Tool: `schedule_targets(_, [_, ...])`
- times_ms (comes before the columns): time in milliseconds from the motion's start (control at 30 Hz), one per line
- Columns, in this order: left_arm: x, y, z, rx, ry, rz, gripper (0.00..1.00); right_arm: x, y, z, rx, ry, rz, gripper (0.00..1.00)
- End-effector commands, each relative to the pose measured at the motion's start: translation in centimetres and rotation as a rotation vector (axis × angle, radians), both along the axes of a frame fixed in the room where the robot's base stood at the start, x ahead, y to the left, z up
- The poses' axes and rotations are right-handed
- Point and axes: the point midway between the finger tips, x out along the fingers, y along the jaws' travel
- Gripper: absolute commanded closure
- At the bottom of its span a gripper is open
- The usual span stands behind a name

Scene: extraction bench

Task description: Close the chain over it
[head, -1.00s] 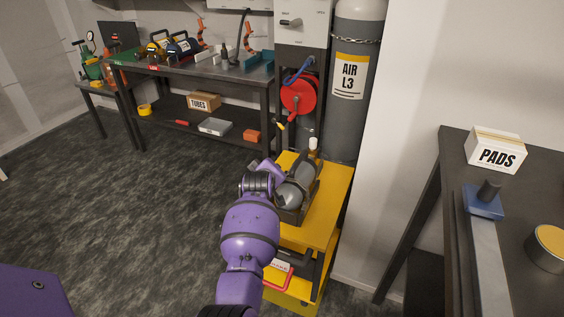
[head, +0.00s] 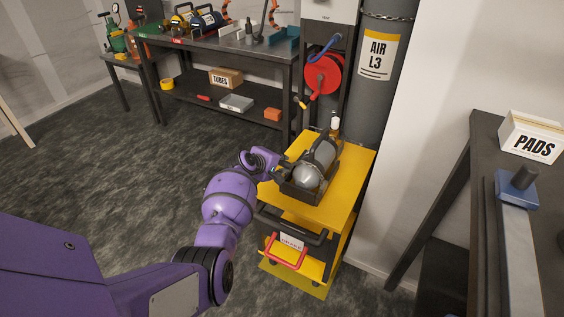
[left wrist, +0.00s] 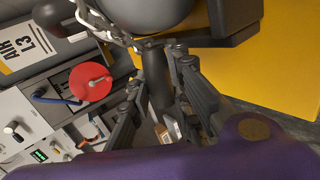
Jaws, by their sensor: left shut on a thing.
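A chain (head: 388,15) runs across the grey gas cylinder (head: 368,108) labelled AIR L3, at the top right of the head view. The cylinder stands upright behind the yellow cart; its top is out of frame. My left gripper (head: 275,160) is at the left side of a dark carrier (head: 297,192) on the cart. In the left wrist view its fingers (left wrist: 158,100) are shut around a dark bar (left wrist: 155,72) at the carrier. The carrier holds a grey rounded unit (head: 308,174). My right gripper is not in view.
The yellow cart (head: 350,178) has a dark push handle and a red loop at its front. A red hose reel (head: 322,74) hangs behind it. A dark bench (head: 455,190) with a PADS box (head: 533,138) stands at right. The floor at left is open.

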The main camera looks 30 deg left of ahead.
Motion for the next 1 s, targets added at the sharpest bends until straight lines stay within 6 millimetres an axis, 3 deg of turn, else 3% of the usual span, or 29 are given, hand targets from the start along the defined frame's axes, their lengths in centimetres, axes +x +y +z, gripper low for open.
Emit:
schedule_targets(367, [0.09, -0.38, 0.01, -0.011, -0.001, -0.004, 1.00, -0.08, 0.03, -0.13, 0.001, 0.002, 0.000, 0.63])
schedule_targets(400, [0.11, -0.40, 0.01, -0.010, -0.001, -0.004, 0.76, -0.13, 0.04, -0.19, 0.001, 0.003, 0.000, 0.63])
schedule_targets(533, [0.09, -0.34, 0.01, -0.009, -0.001, -0.004, 0.61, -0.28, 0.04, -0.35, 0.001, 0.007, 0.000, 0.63])
schedule_targets(1000, [-0.68, 0.01, 0.42, -0.003, -0.001, -0.001, 0.61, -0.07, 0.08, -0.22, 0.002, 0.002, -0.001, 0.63])
